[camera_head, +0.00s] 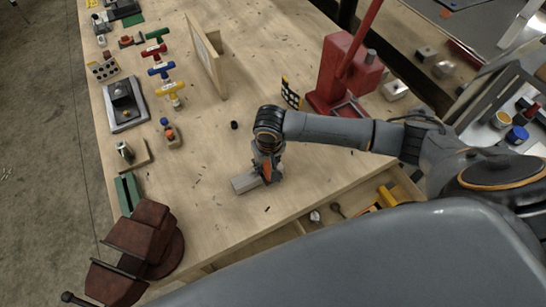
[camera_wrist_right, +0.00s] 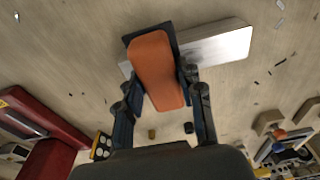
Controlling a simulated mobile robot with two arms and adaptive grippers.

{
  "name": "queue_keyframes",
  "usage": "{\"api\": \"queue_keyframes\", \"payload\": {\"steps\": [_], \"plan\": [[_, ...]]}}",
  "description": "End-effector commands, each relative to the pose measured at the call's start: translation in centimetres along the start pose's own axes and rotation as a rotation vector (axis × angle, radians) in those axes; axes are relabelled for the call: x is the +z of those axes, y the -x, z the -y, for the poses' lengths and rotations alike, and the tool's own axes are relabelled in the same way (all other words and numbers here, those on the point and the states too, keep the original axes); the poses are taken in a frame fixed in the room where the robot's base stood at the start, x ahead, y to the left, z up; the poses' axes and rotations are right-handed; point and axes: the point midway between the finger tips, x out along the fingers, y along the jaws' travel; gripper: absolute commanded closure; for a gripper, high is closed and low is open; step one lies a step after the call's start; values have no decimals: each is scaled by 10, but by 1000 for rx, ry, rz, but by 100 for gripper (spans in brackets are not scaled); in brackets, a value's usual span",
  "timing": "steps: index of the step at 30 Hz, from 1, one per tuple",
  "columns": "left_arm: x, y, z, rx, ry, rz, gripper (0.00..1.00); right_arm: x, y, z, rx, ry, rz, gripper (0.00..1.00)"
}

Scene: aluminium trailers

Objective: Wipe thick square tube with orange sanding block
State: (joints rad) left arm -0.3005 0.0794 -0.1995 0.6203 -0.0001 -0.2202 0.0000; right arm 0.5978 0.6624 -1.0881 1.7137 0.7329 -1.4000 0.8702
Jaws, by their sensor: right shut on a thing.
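The thick square tube (camera_head: 243,184) is a short, pale metal bar lying on the wooden bench near its front edge. It also shows in the right wrist view (camera_wrist_right: 217,46), crossing behind the block. My right gripper (camera_head: 267,170) is over the tube's right part, pointing down. It is shut on the orange sanding block (camera_wrist_right: 157,68), with one finger on each side. The block lies across the tube and seems to touch it, though the contact is hidden. My left gripper is not in view.
A red press (camera_head: 341,75) stands behind my right arm. A brown vise (camera_head: 145,240) sits at the front left corner. An open drawer (camera_head: 290,228) with tools is below the front edge. Dark shavings lie around the tube; the bench left of it is mostly clear.

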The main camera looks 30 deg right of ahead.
Motion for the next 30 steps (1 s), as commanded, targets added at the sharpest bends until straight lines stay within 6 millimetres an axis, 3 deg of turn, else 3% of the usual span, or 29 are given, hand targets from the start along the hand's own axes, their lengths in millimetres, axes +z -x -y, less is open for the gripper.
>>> {"api": "queue_keyframes", "payload": {"steps": [11,22,30], "plan": [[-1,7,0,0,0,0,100,3,-2,17,-2,1,7,88],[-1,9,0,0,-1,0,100,2,1,47,-1,1,5,88],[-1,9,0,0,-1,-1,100,1,2,50,0,-1,3,88]]}}
